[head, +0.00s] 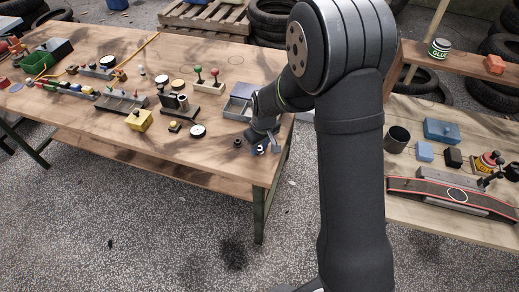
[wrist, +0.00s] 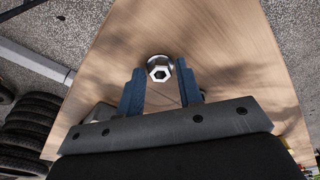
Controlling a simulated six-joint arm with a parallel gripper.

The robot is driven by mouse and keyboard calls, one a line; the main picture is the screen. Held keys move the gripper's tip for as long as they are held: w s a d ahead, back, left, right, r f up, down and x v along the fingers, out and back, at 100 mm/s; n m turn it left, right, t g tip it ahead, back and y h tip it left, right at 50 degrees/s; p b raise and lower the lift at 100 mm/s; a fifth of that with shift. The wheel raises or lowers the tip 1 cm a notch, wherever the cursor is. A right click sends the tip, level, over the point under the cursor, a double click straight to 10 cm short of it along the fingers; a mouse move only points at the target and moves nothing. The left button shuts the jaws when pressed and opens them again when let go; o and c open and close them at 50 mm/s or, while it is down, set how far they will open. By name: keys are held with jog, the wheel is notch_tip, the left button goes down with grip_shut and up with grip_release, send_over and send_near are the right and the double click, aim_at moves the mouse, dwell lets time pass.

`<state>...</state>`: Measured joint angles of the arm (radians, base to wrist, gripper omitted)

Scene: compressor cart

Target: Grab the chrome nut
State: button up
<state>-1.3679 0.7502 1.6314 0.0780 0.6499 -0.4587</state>
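The chrome nut (wrist: 160,69) is a shiny hexagonal piece with a dark hole, lying on the wooden table. In the wrist view it sits between the tips of my gripper's two blue fingers (wrist: 160,84). The fingers stand apart, one on each side of it, and a narrow gap seems to show on both sides. I see no clear contact. In the head view my gripper (head: 266,146) is low over the table's front right corner, and a small bright piece at its fingers is too small to make out well.
A small dark nut-like piece (head: 238,142) lies just left of my gripper. A grey metal tray (head: 236,108) is behind it. The table's front edge is close to my gripper.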

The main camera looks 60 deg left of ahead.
jog(key=c, duration=0.6)
jog(key=shift+o, duration=0.2)
